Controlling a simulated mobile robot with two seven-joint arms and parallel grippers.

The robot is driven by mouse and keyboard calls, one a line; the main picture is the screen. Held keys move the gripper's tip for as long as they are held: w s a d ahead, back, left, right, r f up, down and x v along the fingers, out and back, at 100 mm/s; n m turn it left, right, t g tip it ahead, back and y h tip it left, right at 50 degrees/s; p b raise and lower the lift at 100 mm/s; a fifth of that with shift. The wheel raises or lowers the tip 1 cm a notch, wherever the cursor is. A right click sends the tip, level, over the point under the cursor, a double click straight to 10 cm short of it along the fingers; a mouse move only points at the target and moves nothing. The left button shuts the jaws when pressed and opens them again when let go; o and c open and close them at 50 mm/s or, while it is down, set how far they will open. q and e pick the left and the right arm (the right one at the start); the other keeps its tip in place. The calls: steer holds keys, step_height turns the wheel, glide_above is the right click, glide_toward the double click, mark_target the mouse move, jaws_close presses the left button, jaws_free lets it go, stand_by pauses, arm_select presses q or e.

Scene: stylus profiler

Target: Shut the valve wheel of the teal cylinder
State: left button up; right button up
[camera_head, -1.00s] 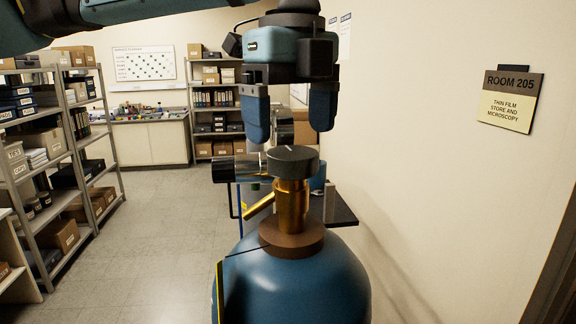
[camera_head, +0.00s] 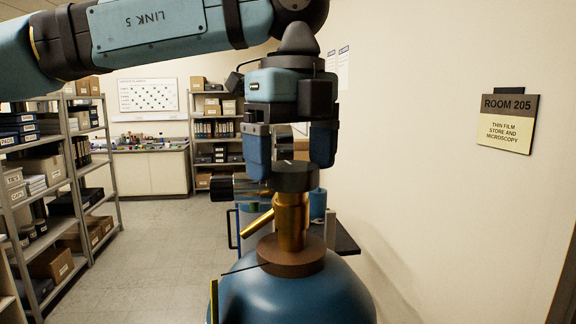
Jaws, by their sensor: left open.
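The teal cylinder (camera_head: 300,290) stands upright at the bottom middle of the head view, its lower part cut off by the frame. A brass valve (camera_head: 291,222) rises from the brown collar on its top, with a side outlet slanting down to the left. The dark grey valve wheel (camera_head: 294,177) sits on top of the valve. My left gripper (camera_head: 291,165) points down, open, with its blue fingers at either side of the wheel and their tips at about the wheel's height. I cannot tell whether the fingers touch it. My right gripper is not in view.
A small dark-topped table (camera_head: 345,238) and a grey-blue cylinder (camera_head: 318,204) stand behind the valve. Shelving (camera_head: 75,185) lines the left side. A wall with a Room 205 sign (camera_head: 507,122) is close on the right. The floor (camera_head: 160,245) at left is clear.

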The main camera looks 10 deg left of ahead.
arm_select(q)
steer(key=c, duration=1.1)
steer(key=m, duration=0.4)
steer(key=shift+m, duration=0.3)
steer(key=m, duration=0.6)
steer(key=o, duration=1.2)
